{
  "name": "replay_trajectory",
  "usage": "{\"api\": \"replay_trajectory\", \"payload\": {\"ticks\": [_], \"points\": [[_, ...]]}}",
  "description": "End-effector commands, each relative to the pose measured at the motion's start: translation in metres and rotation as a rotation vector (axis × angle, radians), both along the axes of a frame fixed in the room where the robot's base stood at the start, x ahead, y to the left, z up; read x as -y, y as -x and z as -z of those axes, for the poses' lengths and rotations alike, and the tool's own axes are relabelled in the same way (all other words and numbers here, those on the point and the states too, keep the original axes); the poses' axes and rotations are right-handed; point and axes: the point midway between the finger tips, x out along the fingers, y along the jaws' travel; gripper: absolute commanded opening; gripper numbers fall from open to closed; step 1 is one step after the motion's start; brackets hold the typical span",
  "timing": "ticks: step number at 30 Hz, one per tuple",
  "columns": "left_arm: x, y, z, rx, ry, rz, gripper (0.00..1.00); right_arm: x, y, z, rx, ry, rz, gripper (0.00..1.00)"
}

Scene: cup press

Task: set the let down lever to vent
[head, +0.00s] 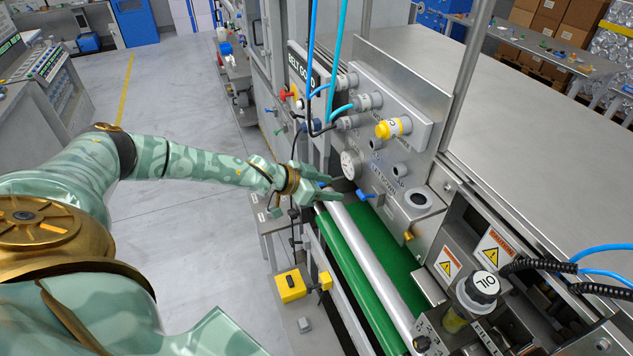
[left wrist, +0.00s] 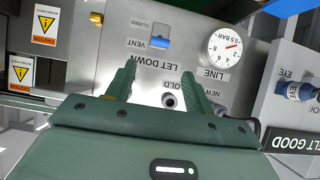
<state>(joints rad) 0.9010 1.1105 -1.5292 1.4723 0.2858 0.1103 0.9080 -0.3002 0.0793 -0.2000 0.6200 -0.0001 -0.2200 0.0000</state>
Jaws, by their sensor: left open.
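The let down lever shows as a small blue handle (left wrist: 160,38) in the left wrist view, on a grey metal panel (left wrist: 185,60) that appears upside down there. The labels CLOSED and VENT stand beside it, with LET DOWN nearby; its blue end lies level with VENT in the picture. In the head view the blue lever (head: 364,196) sits low on the panel's face. My left gripper (head: 335,192) is open and empty, just left of the lever. In the left wrist view its fingertips (left wrist: 158,68) point toward the lever, apart from it. My right gripper is out of view.
Blue hoses (head: 332,70) hang above. A green belt (head: 362,255) and a silver roller (head: 368,262) run below the gripper.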

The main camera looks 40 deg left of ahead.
Motion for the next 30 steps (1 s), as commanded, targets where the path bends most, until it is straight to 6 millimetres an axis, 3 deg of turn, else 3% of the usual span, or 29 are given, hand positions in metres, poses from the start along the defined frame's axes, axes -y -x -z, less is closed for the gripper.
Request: {"api": "replay_trajectory", "payload": {"ticks": [3,9,26,30], "points": [[-0.01,0.016,-0.011,-0.001,-0.001,-0.001,0.53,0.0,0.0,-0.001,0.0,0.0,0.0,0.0],[-0.016,0.028,-0.018,-0.001,0.0,-0.001,0.53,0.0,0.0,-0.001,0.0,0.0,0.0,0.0],[-0.017,0.028,-0.019,0.003,-0.004,0.003,0.53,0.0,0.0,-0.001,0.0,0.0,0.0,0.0],[-0.027,0.026,-0.015,0.057,-0.142,0.054,0.53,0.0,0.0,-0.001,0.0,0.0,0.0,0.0]]}}
